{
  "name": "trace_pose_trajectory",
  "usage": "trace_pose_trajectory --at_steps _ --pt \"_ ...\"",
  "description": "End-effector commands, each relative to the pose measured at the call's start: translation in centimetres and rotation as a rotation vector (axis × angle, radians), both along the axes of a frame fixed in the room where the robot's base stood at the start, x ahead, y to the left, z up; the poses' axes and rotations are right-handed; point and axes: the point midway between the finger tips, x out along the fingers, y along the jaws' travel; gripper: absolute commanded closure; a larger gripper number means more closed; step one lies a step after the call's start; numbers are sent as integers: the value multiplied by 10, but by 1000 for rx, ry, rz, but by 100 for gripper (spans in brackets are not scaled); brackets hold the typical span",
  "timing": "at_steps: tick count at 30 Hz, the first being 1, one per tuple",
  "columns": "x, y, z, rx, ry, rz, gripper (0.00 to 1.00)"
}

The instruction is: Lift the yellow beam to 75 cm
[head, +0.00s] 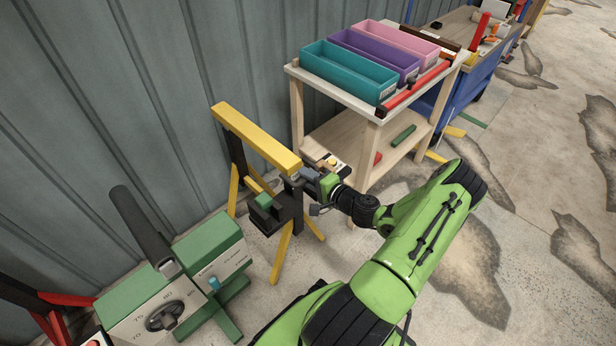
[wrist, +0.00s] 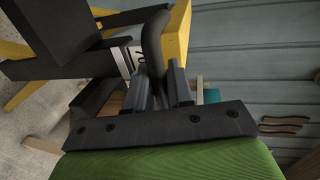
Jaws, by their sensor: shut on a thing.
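The yellow beam (head: 255,136) lies across the top of a stand with black uprights (head: 238,160) and splayed yellow legs (head: 278,256). Its end also shows in the wrist view (wrist: 177,36), just beyond my fingers. My gripper (head: 312,180) is at the near upright, below the beam's near end. In the wrist view my gripper (wrist: 160,85) is shut on a black curved handle (wrist: 153,38) beside the upright. A light marked plate (wrist: 131,58) sits next to the handle; its marks are too small to read. My gripper and arm partly hide the handle in the head view.
A wooden shelf table (head: 367,122) with teal (head: 345,75), purple and pink bins stands close behind my gripper. A green machine (head: 170,290) with a dark lever stands at lower left. A corrugated wall (head: 80,130) runs behind the stand. Open floor lies at right.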

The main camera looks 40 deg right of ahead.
Motion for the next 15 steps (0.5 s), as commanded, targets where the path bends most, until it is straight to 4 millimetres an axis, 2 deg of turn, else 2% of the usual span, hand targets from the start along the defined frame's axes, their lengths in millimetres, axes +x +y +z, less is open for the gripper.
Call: trace_pose_trajectory --at_steps 9,12,15 --pt "1 0 58 0 -9 3 100" --pt "1 0 67 0 -10 2 100" --pt "1 0 66 1 -11 2 100"
